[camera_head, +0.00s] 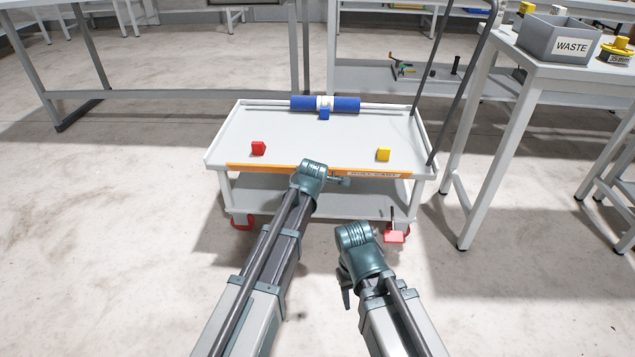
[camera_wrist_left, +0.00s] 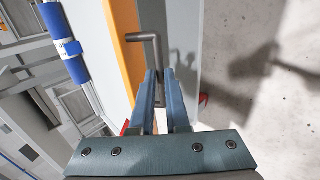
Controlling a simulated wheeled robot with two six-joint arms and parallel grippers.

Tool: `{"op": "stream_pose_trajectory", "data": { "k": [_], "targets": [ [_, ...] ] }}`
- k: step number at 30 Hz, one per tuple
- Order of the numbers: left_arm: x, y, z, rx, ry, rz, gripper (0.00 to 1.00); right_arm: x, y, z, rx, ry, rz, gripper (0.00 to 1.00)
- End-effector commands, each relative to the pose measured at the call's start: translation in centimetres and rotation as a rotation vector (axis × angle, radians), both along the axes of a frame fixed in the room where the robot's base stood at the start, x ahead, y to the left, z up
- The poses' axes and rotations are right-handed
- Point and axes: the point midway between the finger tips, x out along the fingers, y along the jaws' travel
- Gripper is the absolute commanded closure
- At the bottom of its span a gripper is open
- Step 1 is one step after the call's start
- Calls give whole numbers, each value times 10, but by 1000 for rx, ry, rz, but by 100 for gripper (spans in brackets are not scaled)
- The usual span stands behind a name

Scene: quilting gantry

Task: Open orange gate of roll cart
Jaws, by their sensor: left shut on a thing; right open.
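The roll cart (camera_head: 320,128) stands ahead of me in the head view, with an orange gate (camera_head: 262,169) along its near edge, level with the deck rim. The gate also shows as an orange strip in the left wrist view (camera_wrist_left: 124,50). A grey bent handle (camera_wrist_left: 149,38) sticks out from it. In the head view the left wrist covers part of the gate. My right gripper (camera_head: 362,270) is open and empty, low in front of the cart; its fingertips are largely hidden.
On the deck lie a blue roll (camera_head: 340,104), a red block (camera_head: 258,148) and a yellow block (camera_head: 383,154). A grey push handle (camera_head: 455,90) rises at the cart's right. A table with a WASTE bin (camera_head: 556,40) stands at right. The floor left is clear.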

Motion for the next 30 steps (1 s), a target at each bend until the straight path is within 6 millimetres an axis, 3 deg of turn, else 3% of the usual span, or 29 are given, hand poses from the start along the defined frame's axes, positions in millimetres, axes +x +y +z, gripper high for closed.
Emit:
{"op": "stream_pose_trajectory", "data": {
  "k": [6, 7, 12, 23, 30],
  "targets": [
    [0, 0, 0, 0, -1, 0, 100, 0, 0, 0, 0, 0, 0, 50],
    [0, 0, 0, 0, -1, 0, 83, 0, 0, 0, 0, 0, 0, 50],
    [0, 0, 0, 0, 0, 0, 56, 0, 0, 0, 0, 0, 0, 50],
    [-2, 0, 2, 0, 0, 0, 56, 0, 0, 3, 0, 0, 0, 50],
    [-18, 0, 20, -1, 0, -1, 56, 0, 0, 20, 0, 1, 0, 50]
  ]
}}
